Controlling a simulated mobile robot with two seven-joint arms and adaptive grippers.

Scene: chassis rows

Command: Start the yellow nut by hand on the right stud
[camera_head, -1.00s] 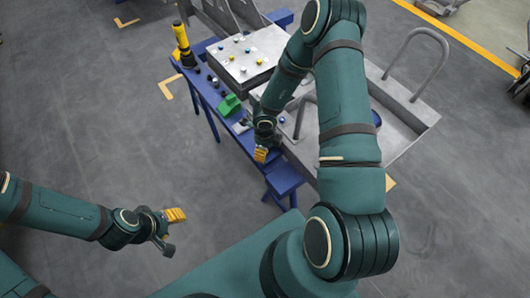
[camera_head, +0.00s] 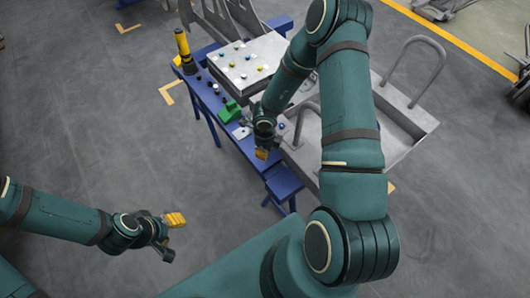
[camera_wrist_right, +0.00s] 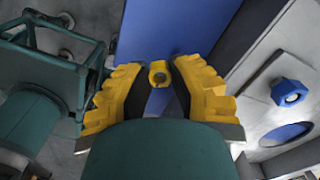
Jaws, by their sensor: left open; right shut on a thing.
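My right gripper (camera_head: 262,153) is over the near end of the blue bench in the head view. In the right wrist view its yellow fingers (camera_wrist_right: 160,85) are shut on the small yellow nut (camera_wrist_right: 158,73), whose hole shows. A blue nut (camera_wrist_right: 289,92) sits on a grey metal plate to the right of these fingers, apart from them. I cannot tell which stud is the right one; no bare stud is clear near the held nut. My left gripper (camera_head: 170,232) is open and empty over the floor at lower left.
The floor at left is clear.

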